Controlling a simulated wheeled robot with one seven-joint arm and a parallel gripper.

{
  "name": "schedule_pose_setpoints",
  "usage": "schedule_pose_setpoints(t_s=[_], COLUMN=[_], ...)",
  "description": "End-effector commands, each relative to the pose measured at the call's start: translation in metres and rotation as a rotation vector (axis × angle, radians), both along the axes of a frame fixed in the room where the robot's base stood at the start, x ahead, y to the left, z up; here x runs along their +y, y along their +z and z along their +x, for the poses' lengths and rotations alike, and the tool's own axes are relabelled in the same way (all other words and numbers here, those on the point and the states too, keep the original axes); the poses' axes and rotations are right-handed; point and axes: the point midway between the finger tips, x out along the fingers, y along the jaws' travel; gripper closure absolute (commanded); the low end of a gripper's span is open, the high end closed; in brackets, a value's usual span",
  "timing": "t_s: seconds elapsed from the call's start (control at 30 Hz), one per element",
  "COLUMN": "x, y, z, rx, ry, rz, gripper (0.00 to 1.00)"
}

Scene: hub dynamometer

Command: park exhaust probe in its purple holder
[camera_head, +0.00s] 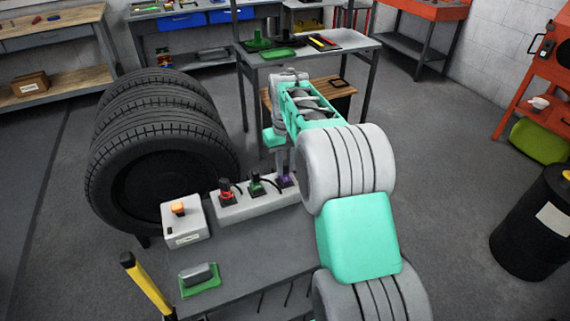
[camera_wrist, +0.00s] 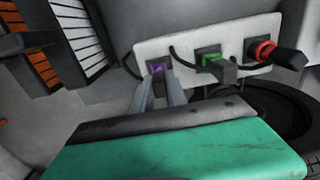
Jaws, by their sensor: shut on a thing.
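The purple holder (camera_head: 286,181) is the rightmost of three holders on the white panel in the head view. In the wrist view the purple holder (camera_wrist: 157,67) is at the far end of my fingers, with a black cable close by. My gripper (camera_wrist: 160,88) is shut on the exhaust probe, and its grey fingertips reach right up to the purple holder. In the head view my gripper (camera_head: 284,164) is over the panel's right end. The probe is mostly hidden between the fingers; how deep it sits in the holder I cannot tell.
A green holder (camera_wrist: 212,62) and a red holder (camera_wrist: 263,50), each with a dark handle and cable, stand beside the purple one. A white box with an orange button (camera_head: 180,208) and large tyres (camera_head: 150,150) are to the left. A grey block lies on a green pad (camera_head: 200,288).

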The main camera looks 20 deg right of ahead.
Motion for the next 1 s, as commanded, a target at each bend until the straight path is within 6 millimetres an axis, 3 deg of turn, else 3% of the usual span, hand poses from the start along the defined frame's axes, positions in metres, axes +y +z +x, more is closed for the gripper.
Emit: schedule_pose_setpoints(t_s=[0.1,0.13,0.4,0.73,1.0], x=[0.0,0.0,0.0,0.0,0.0], y=[0.0,0.0,0.0,0.006,0.058], z=[0.0,0.0,0.0,0.0,0.0], rx=[0.0,0.0,0.0,-0.001,-0.002], ry=[0.0,0.0,0.0,0.0,0.0], rz=[0.0,0.0,0.0,0.0,0.0], gripper=[1.0,0.8,0.58,0.57,0.57])
